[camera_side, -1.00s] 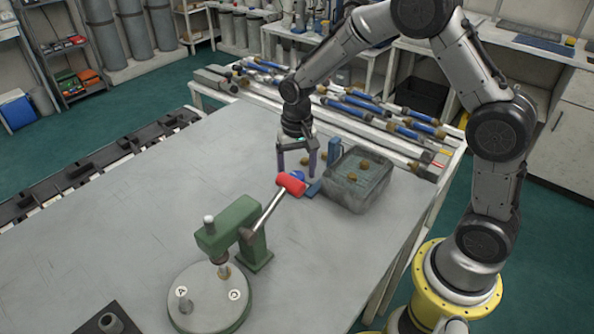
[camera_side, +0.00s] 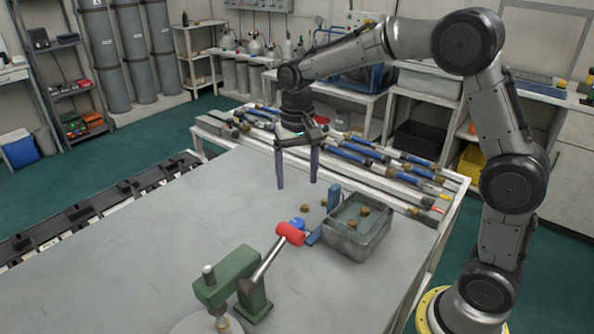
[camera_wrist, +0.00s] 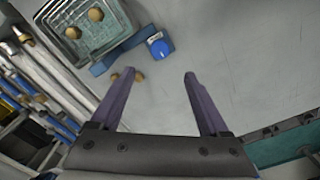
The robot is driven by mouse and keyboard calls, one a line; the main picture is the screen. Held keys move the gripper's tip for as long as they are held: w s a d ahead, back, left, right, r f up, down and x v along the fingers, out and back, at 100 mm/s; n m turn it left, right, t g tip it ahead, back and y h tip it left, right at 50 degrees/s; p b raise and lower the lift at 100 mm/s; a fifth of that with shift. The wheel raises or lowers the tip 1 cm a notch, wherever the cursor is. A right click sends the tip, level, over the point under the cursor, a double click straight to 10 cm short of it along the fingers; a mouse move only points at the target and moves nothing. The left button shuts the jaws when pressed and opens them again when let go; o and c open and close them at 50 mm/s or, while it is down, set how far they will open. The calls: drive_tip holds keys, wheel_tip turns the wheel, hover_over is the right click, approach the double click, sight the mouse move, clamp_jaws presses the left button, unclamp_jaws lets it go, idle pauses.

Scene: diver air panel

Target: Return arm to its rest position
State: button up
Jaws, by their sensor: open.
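My gripper (camera_side: 297,186) is open and empty, with its two purple fingers pointing down above the grey table (camera_side: 130,245). In the wrist view my gripper (camera_wrist: 160,75) shows both fingers apart, with bare table between them. The fingers stand clear of the things on the table.
A grey tray (camera_side: 343,246) holding brown knobs stands to the right, beside a blue piece (camera_side: 331,201). Blue-handled tools (camera_side: 352,155) line the back edge. The table's left side is clear.

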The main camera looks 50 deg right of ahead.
drive_tip(key=shift+r, duration=0.55)
drive_tip(key=shift+r, duration=0.1)
drive_tip(key=s+r+n+t, duration=0.1)
drive_tip(key=s+r+t, duration=0.3)
drive_tip(key=s+r, duration=0.7)
drive_tip(key=s+f+n, duration=0.3)
drive_tip(key=s, duration=0.3)
drive_tip(key=s+a+f+n+t, duration=0.1)
drive_tip(key=s+f+n, duration=0.2)
drive_tip(key=s, duration=0.4)
drive_tip(key=shift+s+f+t, duration=0.3)
drive_tip(key=shift+f, duration=0.15)
